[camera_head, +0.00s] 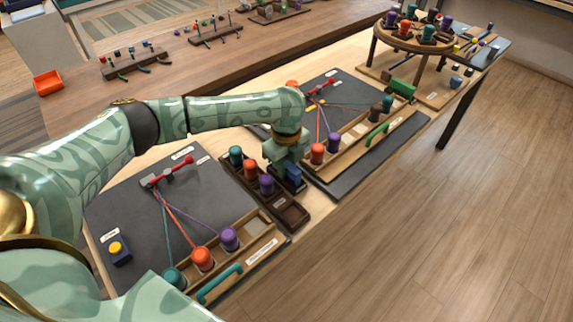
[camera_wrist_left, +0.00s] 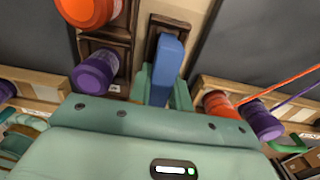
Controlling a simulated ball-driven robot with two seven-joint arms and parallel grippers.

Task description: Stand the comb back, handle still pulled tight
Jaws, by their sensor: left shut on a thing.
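My left gripper (camera_head: 288,172) is shut on a blue block-like piece (camera_head: 291,178), which I take to be the comb. The comb also shows in the left wrist view (camera_wrist_left: 168,60), standing between the fingers. It is over or in the dark wooden rack (camera_head: 290,213); I cannot tell whether its foot touches. A teal handle (camera_head: 220,283) is on the front of the near board, and a green handle (camera_head: 377,135) on the far one. Cords run from red-handled pieces (camera_head: 185,160) to the bobbins and look straight. My right gripper is not in view.
Teal, orange and purple bobbins (camera_head: 250,170) stand in the rack beside my left gripper. More bobbins (camera_head: 229,238) sit along the near board's front strip. A yellow-buttoned box (camera_head: 118,249) lies at left. A round stand with bobbins (camera_head: 415,42) is at the back right.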

